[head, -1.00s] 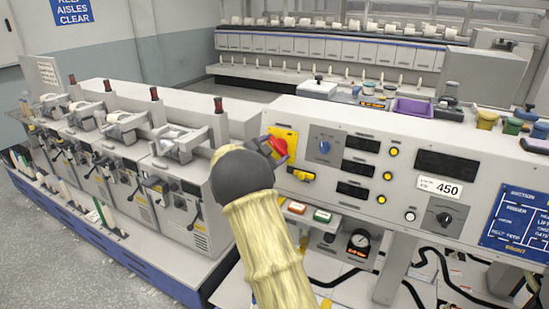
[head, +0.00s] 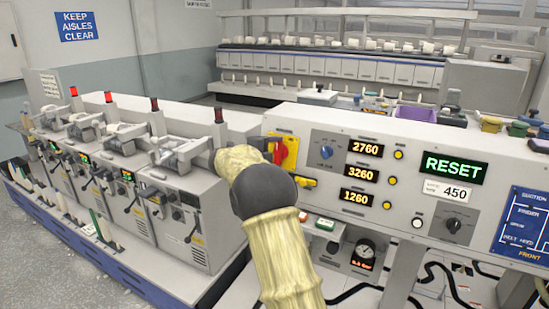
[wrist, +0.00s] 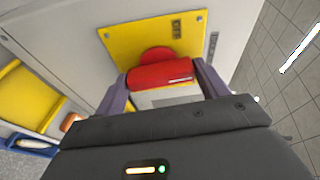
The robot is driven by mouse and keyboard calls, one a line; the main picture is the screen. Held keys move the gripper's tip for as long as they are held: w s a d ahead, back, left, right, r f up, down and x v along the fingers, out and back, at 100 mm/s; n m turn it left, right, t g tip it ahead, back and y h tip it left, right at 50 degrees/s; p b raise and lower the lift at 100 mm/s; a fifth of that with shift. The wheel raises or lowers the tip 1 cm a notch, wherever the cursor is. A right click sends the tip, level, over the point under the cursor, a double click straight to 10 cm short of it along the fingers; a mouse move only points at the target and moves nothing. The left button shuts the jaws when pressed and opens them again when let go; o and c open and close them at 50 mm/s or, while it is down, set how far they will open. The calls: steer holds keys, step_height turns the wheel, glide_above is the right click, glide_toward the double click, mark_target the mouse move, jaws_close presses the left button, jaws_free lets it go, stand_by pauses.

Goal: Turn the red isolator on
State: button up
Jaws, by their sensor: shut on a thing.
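The red isolator handle (head: 279,152) sits on a yellow plate (head: 291,153) at the left end of the grey control panel. In the wrist view the red handle (wrist: 161,75) lies crosswise between my two fingers, in front of the yellow plate (wrist: 190,35). My gripper (wrist: 163,88) is shut on the handle. In the head view my gripper (head: 268,148) reaches the handle from the left, and my arm hides part of the panel's left edge. The panel displays (head: 366,149) are lit with numbers, and a green RESET sign (head: 453,168) is lit.
A blue knob (head: 326,152) is right of the isolator. A yellow switch (head: 305,182) is just below it. Machine units with levers (head: 180,215) stand close on the left. A pressure gauge (head: 366,250) is under the panel.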

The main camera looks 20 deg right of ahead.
steer(key=shift+m, duration=0.5)
steer(key=o, duration=1)
steer(key=b+v, duration=0.3)
steer(key=v, duration=1.4)
steer(key=shift+a+b, duration=0.25)
steer(key=shift+b, duration=0.15)
steer(key=shift+r, duration=0.1)
